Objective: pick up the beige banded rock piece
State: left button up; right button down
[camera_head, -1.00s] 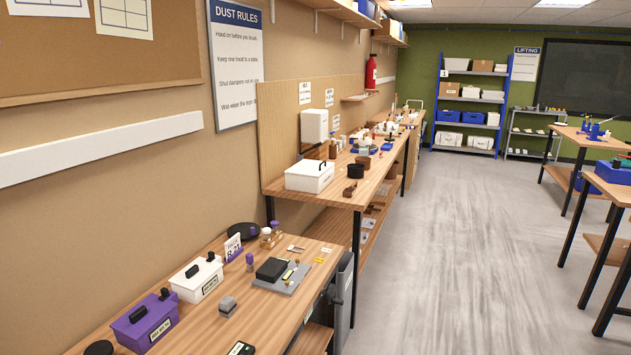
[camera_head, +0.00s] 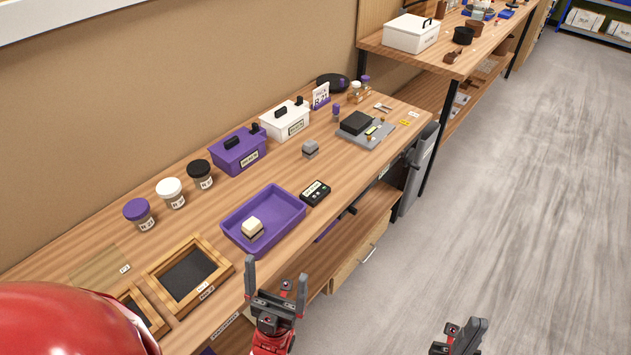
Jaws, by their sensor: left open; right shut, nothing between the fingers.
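The beige banded rock piece (camera_head: 252,228) is a small pale block with a darker band, lying in the left part of the purple tray (camera_head: 291,205). My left gripper (camera_head: 276,283) is open and empty at the front edge of the bench, in front of the tray and apart from the rock. My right gripper (camera_head: 470,332) is shut and empty at the bottom right, away from the bench and over the floor.
A grey block (camera_head: 310,149) stands behind the tray and a black device (camera_head: 315,193) to its right. Lidded jars (camera_head: 171,193), a purple box (camera_head: 239,151) and a white box (camera_head: 285,121) line the back. A wooden frame (camera_head: 188,275) lies left of the tray.

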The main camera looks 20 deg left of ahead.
aim_at(251, 229)
jog(key=u, duration=1)
